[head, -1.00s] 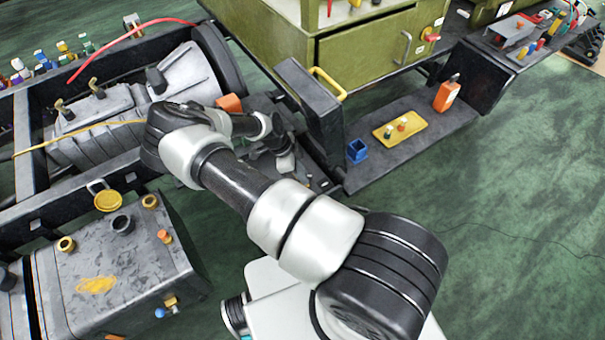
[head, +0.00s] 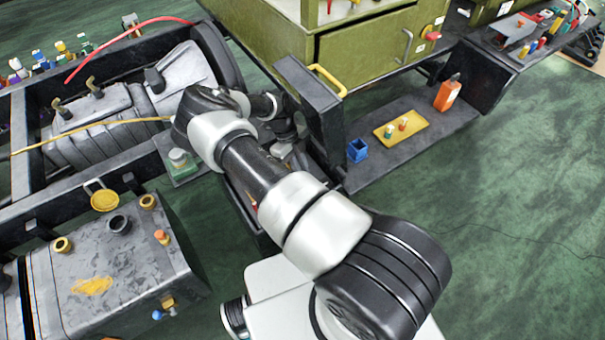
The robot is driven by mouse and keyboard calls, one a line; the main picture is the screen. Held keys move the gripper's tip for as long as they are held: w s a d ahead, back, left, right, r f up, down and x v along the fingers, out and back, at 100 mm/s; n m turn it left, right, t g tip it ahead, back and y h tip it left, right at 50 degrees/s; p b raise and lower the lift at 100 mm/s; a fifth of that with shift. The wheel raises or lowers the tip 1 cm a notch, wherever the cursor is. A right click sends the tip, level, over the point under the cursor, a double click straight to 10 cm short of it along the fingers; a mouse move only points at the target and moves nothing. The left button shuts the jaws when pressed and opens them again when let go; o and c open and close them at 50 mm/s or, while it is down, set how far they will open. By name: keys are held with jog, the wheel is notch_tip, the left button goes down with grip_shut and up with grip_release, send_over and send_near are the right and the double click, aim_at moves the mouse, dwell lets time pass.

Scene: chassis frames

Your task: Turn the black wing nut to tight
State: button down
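I cannot make out the black wing nut in the head view; my arm covers part of the area around its end. My gripper (head: 286,150) is at the far end of my arm, low beside the left side of the dark upright box (head: 318,115) with a yellow handle. It is small, dark and partly hidden by my own wrist, so I cannot tell whether its fingers are open or shut, or whether it touches anything.
A dark shelf (head: 415,155) at right bears a blue cup (head: 357,150), a yellow tray (head: 415,122) and an orange bottle (head: 447,93). The olive cabinet (head: 365,55) stands behind. A grey tank (head: 110,270) is at lower left. Green floor at right is clear.

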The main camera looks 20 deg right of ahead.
jog(key=shift+d+m+y+b, duration=0.1)
jog(key=shift+m+y+b, duration=0.45)
jog(key=shift+m, duration=1.35)
jog(key=shift+y, duration=0.25)
jog(key=shift+w, duration=0.1)
jog(key=c, duration=1.8)
grip_release()
jog(key=shift+o, duration=0.2)
